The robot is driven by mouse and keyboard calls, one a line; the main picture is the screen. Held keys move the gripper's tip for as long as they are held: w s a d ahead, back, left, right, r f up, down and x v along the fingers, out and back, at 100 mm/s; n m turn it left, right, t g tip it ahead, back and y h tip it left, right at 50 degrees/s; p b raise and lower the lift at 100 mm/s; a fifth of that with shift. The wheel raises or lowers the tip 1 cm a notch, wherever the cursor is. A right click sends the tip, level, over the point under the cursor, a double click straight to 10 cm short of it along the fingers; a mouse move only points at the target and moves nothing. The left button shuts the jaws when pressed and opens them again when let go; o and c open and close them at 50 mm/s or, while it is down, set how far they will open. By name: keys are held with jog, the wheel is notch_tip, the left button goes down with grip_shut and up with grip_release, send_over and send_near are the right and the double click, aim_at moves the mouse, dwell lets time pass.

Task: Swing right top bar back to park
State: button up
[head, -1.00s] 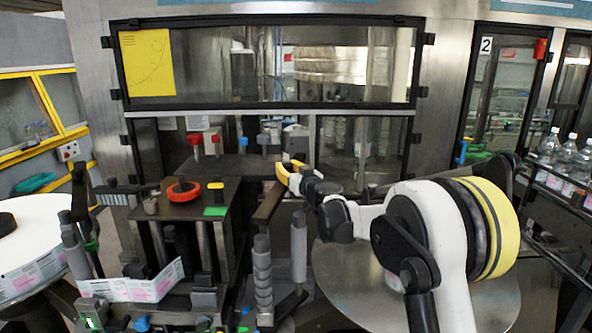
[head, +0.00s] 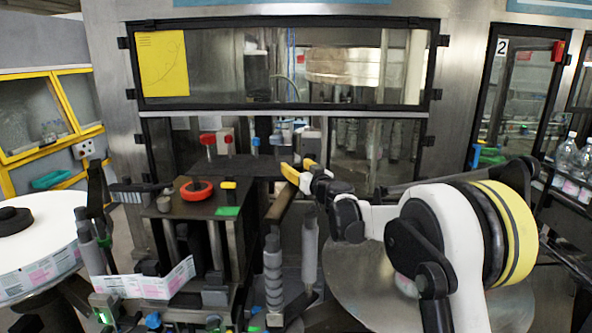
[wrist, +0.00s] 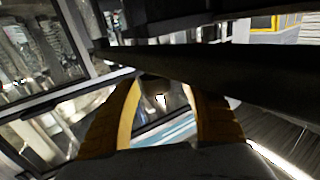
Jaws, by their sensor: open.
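The right top bar (head: 281,203) is a short brownish bar at the right edge of the labeller's dark top plate, running obliquely away toward my gripper. My gripper (head: 298,171) has yellow fingers and is at the bar's far end; the head view does not show whether they touch. In the wrist view my gripper (wrist: 163,84) has its two fingers apart, with a small dark rounded end between or beyond their tips. A long dark bar crosses just above the fingertips there; I cannot tell whether it is the same bar.
A dark top plate (head: 240,168) carries a red ring knob (head: 196,190). Grey rollers (head: 273,270) stand below the bar. A white label reel (head: 35,235) is at left. A framed glass guard (head: 290,65) stands behind. Bottles (head: 568,155) are at far right.

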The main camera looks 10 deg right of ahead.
notch_tip(320, 180, up, 9)
jog(key=shift+s+a+r, duration=0.1)
jog(key=shift+r, duration=0.1)
dwell(0.3)
jog(key=s+d+f+m+g+h+b, duration=0.1)
jog(key=s+d+f+m+h+b, duration=0.15)
jog(key=s+d, duration=0.45)
jog(key=s+d+f+m+g+h+b, duration=0.1)
jog(key=s+d+f+m+h+b, duration=0.2)
jog(key=s, duration=0.7)
jog(key=s+d+f+m+g+h+b, duration=0.1)
jog(key=s+d+f+h+b, duration=0.3)
jog(key=s, duration=0.5)
jog(key=s+a+f+n+g+y+b, duration=0.1)
jog(key=s+a+f+g+y+b, duration=0.1)
jog(key=s+f, duration=1.1)
jog(key=s+a+f+n+g+y+b, duration=0.1)
jog(key=s+f+g, duration=0.4)
jog(key=s+f, duration=0.9)
jog(key=shift+s+a+f+n+y+b, duration=0.2)
jog(key=shift+s+a+n+y+b, duration=0.15)
jog(key=shift+s+a+b, duration=0.5)
jog(key=shift+d, duration=0.1)
